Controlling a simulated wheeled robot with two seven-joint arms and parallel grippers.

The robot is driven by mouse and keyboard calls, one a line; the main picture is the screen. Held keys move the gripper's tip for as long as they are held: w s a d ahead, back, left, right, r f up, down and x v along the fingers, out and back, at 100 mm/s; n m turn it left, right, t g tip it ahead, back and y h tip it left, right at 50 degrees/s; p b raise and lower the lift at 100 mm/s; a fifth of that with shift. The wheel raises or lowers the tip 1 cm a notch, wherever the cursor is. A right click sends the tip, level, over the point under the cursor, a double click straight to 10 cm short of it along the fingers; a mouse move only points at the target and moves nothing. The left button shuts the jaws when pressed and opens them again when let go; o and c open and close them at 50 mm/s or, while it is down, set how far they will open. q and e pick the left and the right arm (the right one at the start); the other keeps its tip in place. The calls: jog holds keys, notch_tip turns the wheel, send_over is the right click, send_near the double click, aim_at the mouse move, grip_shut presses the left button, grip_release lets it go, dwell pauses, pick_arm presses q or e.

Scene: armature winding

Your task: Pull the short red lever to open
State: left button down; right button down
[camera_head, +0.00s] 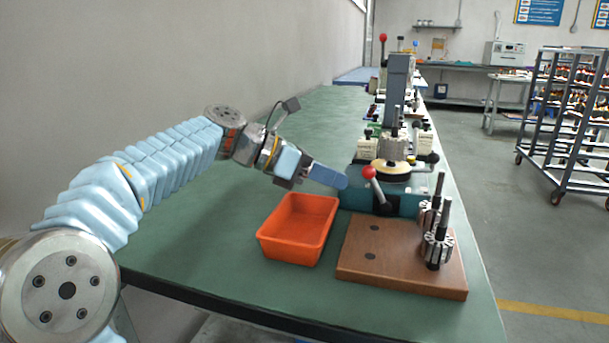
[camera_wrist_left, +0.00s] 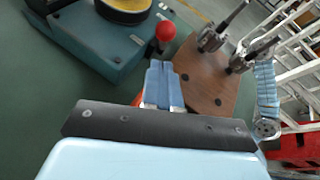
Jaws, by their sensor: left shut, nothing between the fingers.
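The short red lever has a red ball knob (camera_head: 369,173) on a tilted metal stem, at the near left of the teal winding machine (camera_head: 411,203). The knob also shows in the left wrist view (camera_wrist_left: 165,30), just beyond my fingertips. My left gripper (camera_head: 343,182) comes in from the left, shut and empty, with its blue fingertips left of the lever and slightly below the knob. In the left wrist view the two fingers (camera_wrist_left: 159,66) lie together. A small gap seems to separate them from the lever; I cannot tell the exact distance. My right gripper is not in view.
An orange bin (camera_head: 297,229) stands below and left of my left gripper. A brown wooden block (camera_head: 385,262) with two upright armatures (camera_head: 437,235) stands at the near right. A taller red-knobbed lever (camera_head: 383,38) rises farther back. The green table (camera_head: 230,240) is clear at left.

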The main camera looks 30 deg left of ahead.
pick_arm(q)
jog(key=shift+w+d+r, duration=0.45)
jog(key=shift+w+d, duration=0.35)
jog(key=shift+d, duration=0.05)
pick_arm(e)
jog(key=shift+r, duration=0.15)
